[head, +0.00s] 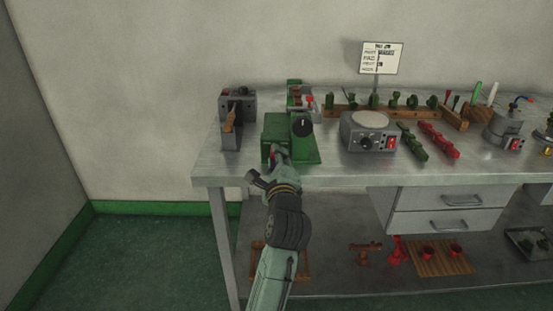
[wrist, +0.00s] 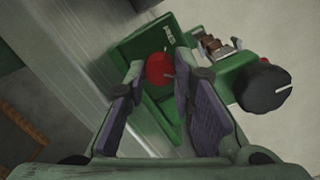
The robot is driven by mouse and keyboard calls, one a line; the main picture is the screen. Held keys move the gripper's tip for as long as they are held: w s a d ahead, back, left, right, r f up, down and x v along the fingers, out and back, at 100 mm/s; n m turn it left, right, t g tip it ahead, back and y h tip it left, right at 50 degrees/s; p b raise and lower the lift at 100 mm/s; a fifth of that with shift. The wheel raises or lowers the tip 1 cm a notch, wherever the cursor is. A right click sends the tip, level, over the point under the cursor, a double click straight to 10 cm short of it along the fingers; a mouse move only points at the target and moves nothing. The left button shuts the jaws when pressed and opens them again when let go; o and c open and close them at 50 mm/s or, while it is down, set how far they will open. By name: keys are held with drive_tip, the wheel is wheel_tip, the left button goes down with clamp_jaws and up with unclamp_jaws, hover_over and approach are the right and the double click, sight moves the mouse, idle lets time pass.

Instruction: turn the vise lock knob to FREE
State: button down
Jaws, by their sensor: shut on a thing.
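The green vise (head: 277,127) stands near the front left edge of the bench. It also shows in the wrist view (wrist: 152,42), with small white lettering on its face that I cannot read. A red knob (wrist: 159,68) with a pale pointer line sits on that face. My gripper (wrist: 163,78) is shut on the red knob, one finger on each side of it. In the head view my gripper (head: 268,168) reaches the vise's front and mostly hides the knob. A larger black knob (wrist: 265,88) with a white line is on the green body to the right, apart from my fingers.
A grey device with a wooden handle (head: 231,118) stands left of the vise. A grey round-topped unit (head: 368,131) with a red switch stands to the right. Green (head: 412,141) and red (head: 438,139) pieces lie beyond it. A wooden rack (head: 345,110) is behind.

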drive_tip(key=n, duration=0.3)
drive_tip(key=shift+r+n+p, duration=0.15)
drive_tip(key=shift+n+p, duration=0.25)
drive_tip(key=n, duration=0.2)
drive_tip(key=n+p, duration=0.1)
drive_tip(key=n, duration=0.1)
drive_tip(key=shift+r+g+h, duration=0.1)
drive_tip(key=shift+g+h, duration=0.2)
drive_tip(key=n+p, duration=0.1)
drive_tip(key=n, duration=0.3)
drive_tip(key=shift+n, duration=0.3)
drive_tip(key=shift+a+n+h+p, duration=0.1)
drive_tip(key=shift+n+h+p, duration=0.5)
drive_tip(key=shift+n, duration=1.3)
drive_tip(key=c, duration=1.3)
unclamp_jaws()
drive_tip(key=shift+c, duration=0.2)
